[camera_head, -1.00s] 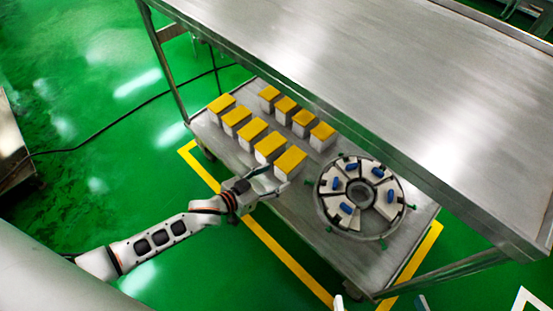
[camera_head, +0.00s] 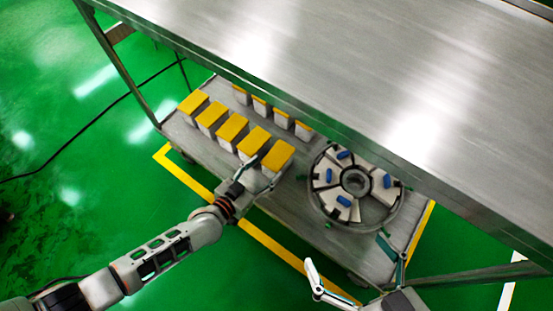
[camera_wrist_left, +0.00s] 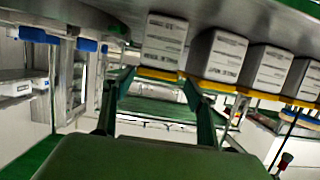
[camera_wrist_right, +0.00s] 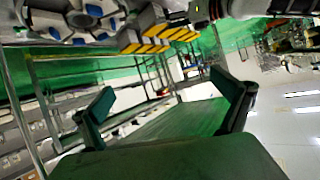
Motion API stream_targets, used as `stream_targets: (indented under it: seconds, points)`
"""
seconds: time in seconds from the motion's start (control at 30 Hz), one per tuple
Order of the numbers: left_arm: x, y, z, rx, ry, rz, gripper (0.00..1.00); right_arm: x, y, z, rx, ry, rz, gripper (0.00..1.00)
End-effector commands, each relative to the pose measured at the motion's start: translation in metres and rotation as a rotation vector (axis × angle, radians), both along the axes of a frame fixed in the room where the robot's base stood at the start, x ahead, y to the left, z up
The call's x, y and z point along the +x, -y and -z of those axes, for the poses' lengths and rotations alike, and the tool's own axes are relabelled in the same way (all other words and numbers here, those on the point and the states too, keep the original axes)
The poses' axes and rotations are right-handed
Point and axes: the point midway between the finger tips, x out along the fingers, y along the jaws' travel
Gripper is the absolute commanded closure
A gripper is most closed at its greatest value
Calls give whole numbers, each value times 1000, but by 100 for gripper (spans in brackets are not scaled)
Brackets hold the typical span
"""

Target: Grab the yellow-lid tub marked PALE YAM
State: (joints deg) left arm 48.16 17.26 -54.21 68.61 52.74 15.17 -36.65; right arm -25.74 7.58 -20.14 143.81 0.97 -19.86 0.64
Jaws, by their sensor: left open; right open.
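Several white tubs with yellow lids stand in two rows on the lower shelf. The front row's right-end tub (camera_head: 278,155) is closest to my left gripper (camera_head: 258,178). My left gripper is open, with its fingers at that tub's near side. The left wrist view shows the tubs upside down, with one white tub (camera_wrist_left: 165,42) just beyond and between the open fingers (camera_wrist_left: 158,88). The side labels there are too blurred to read, so I cannot tell which tub says PALE YAM. My right gripper (camera_head: 350,258) is open and empty, in front of the shelf on the right.
A round machine tray (camera_head: 322,205) with white segments and blue pieces sits right of the tubs on the lower shelf (camera_head: 285,220). A broad steel tabletop (camera_head: 330,70) overhangs the back row. Table legs and yellow floor lines are nearby.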

Motion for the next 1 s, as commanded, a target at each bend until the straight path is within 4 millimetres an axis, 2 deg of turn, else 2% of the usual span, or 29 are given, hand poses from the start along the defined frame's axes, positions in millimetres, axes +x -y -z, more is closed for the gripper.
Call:
stream_targets:
  seconds: [0.03, 0.3, 0.6, 0.8, 1.0]
  points:
    - [2, 5, 10, -2, -10, 0, 43, -2, -5, 3, 32, -11, 6, 0]
    - [21, 17, 10, 0, -4, 1, 43, 4, -20, -4, 142, -5, 44, 0]
    - [47, 42, 23, -1, -9, 0, 43, -8, -36, 9, 273, -59, 83, 0]
    - [58, 47, 21, 0, -4, -1, 43, -8, -45, 4, 349, -67, 115, 0]
    - [60, 47, 19, 0, 0, 0, 43, -7, -45, 2, 351, -64, 115, 0]
